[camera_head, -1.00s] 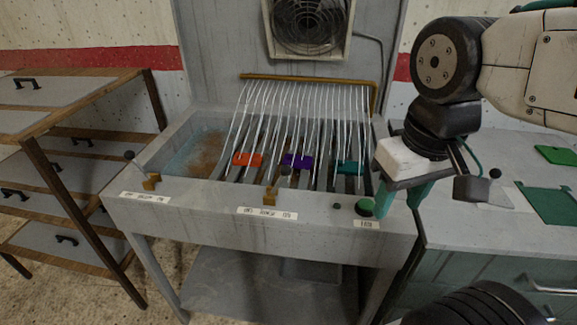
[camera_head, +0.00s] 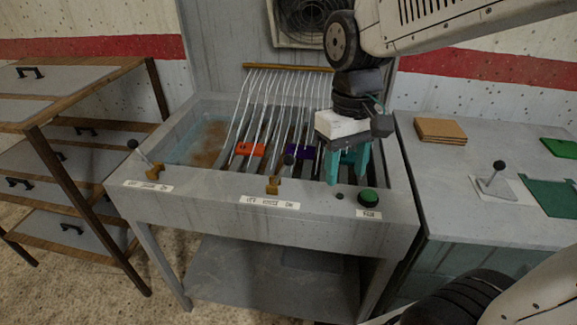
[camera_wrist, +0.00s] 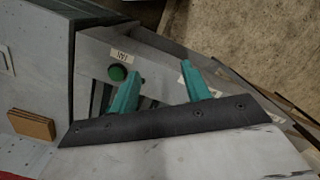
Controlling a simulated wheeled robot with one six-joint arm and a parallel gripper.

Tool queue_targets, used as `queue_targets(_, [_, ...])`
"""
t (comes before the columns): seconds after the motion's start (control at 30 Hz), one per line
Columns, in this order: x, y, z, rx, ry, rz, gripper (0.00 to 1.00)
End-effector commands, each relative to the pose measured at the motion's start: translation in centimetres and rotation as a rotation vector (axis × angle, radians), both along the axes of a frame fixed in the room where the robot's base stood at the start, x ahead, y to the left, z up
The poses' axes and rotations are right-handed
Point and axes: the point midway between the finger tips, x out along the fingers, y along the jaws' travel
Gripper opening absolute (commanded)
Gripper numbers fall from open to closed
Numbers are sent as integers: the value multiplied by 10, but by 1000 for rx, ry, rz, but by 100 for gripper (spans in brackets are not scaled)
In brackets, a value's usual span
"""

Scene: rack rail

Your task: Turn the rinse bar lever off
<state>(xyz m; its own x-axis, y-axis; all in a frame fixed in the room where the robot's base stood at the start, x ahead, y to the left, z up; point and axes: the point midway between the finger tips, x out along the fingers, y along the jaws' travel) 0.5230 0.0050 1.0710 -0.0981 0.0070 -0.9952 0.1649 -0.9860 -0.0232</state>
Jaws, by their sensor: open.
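The rinse bar lever (camera_head: 289,161) stands at the middle of the sink's front ledge, above a label that seems to read "OFF RINSE ON". Its dark ball knob leans right, toward the ON side, from an orange-brown base (camera_head: 272,186). Thin streams fall from the rinse bar (camera_head: 262,66) at the back of the sink. My gripper (camera_head: 347,176) is open and empty, pointing down over the sink's right part, right of the lever and apart from it. In the wrist view its teal fingers (camera_wrist: 160,72) are spread; I cannot make out the lever there.
A second lever (camera_head: 143,153) stands at the ledge's left end. A green button (camera_head: 368,196) is right of my gripper; it also shows in the wrist view (camera_wrist: 118,73). Orange (camera_head: 250,149) and purple (camera_head: 301,151) pieces lie under the streams. A counter (camera_head: 440,190) adjoins the right side.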

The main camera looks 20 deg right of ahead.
Motion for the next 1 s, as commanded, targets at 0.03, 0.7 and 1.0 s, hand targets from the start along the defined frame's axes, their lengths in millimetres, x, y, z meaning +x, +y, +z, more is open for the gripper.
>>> queue_targets(0.03, [20,7,-7,3,18,31,48])
queue_targets(0.7, [155,57,-55,64,-77,321,48])
queue_targets(1.0, [154,59,-100,64,-78,320,48])
